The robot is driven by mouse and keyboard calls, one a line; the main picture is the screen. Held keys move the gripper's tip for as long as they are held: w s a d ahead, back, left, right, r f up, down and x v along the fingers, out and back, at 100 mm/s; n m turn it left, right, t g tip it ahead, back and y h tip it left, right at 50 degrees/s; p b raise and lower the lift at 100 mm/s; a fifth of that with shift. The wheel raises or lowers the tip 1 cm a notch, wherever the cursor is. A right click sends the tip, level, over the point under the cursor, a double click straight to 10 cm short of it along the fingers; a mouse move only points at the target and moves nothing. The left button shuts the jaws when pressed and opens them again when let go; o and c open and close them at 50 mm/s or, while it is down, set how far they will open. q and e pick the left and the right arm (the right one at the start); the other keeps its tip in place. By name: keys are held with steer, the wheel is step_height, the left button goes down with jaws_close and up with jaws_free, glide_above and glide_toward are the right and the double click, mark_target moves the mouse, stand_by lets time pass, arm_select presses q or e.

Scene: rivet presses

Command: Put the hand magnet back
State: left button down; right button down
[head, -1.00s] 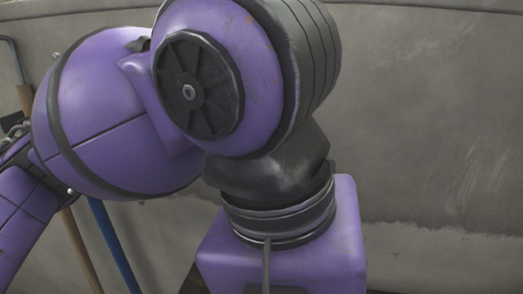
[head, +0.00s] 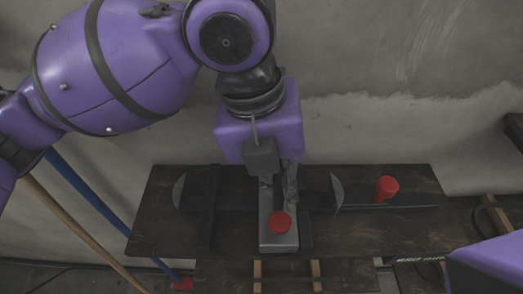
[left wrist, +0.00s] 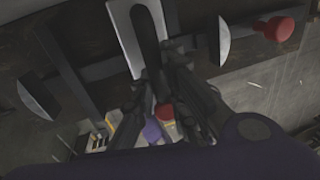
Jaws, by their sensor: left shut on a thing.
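The hand magnet (head: 279,240) is a long grey plate with a dark handle and a red knob at its near end. It lies across the middle of the dark shelf, and I cannot tell whether it touches it. My left gripper (head: 278,186) points down, its fingers shut around the dark handle. In the left wrist view the grey plate and black handle of the magnet (left wrist: 150,38) run up from my left gripper (left wrist: 165,88). My right gripper is out of view.
The dark wooden shelf (head: 380,235) stands against a concrete wall. A dark bar with two grey half-discs (head: 337,193) crosses under the magnet. A red knob (head: 386,188) stands right of it on a rod. Blue (head: 85,190) and wooden poles lean at left. The shelf's right front is clear.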

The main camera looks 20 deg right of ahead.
mark_target(263, 199)
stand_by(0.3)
arm_select(q)
steer(key=c, duration=1.8)
jaws_free()
steer(key=shift+o, duration=0.2)
steer(key=p+v, duration=0.1)
steer(key=v, duration=1.1)
steer(key=shift+s, duration=0.1)
